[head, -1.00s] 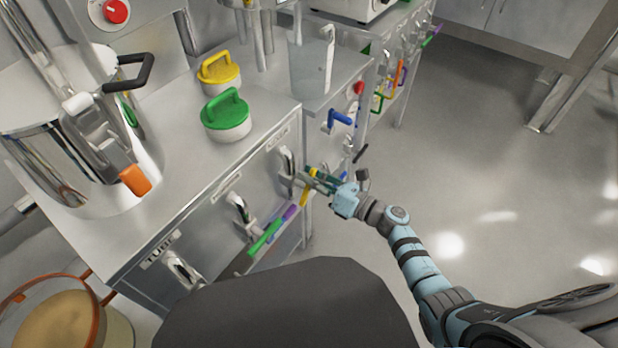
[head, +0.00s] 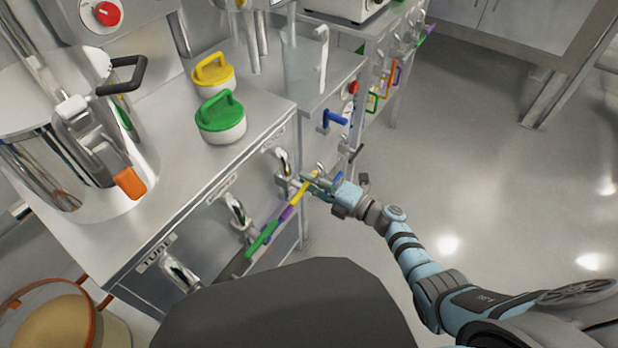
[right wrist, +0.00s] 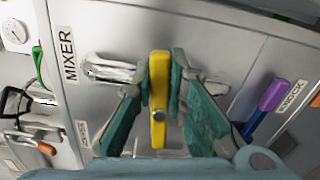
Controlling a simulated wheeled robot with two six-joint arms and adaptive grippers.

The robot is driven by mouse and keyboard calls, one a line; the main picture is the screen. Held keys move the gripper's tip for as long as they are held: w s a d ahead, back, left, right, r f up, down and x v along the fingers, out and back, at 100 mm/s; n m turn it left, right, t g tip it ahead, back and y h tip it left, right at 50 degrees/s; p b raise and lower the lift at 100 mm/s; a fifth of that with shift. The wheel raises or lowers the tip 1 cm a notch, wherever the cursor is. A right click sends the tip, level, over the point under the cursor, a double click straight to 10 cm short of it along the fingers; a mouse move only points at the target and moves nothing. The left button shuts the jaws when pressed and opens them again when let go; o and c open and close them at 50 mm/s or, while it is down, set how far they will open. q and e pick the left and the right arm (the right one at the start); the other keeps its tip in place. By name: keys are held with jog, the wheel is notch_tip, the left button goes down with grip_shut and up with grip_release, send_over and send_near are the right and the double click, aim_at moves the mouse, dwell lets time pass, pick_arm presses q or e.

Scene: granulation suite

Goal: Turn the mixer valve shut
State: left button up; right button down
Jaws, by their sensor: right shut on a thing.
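The mixer valve's yellow handle (right wrist: 158,90) stands upright in the middle of the right wrist view, with a round pivot bolt on it. The MIXER label (right wrist: 70,55) is to its left, and the handle runs about parallel to its lettering. A silver fitting (right wrist: 108,72) lies crosswise beside it. My right gripper (right wrist: 160,95) is shut on the handle, one green finger on each side. In the head view the yellow handle (head: 300,196) shows partly behind my right gripper (head: 318,182). My left gripper is not in view.
A purple handle (right wrist: 271,95) beside a KNOCK label (right wrist: 290,98) is close by on the panel. A green handle (head: 262,240) is further along. A blue lever (head: 335,119) sits beyond my gripper. The floor (head: 490,170) at right is clear.

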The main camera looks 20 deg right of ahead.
jog(key=shift+f+m, duration=0.3)
jog(key=shift+m, duration=0.7)
jog(key=c, duration=1.6)
grip_release()
jog(key=shift+s+d, duration=0.1)
jog(key=v, duration=1.2)
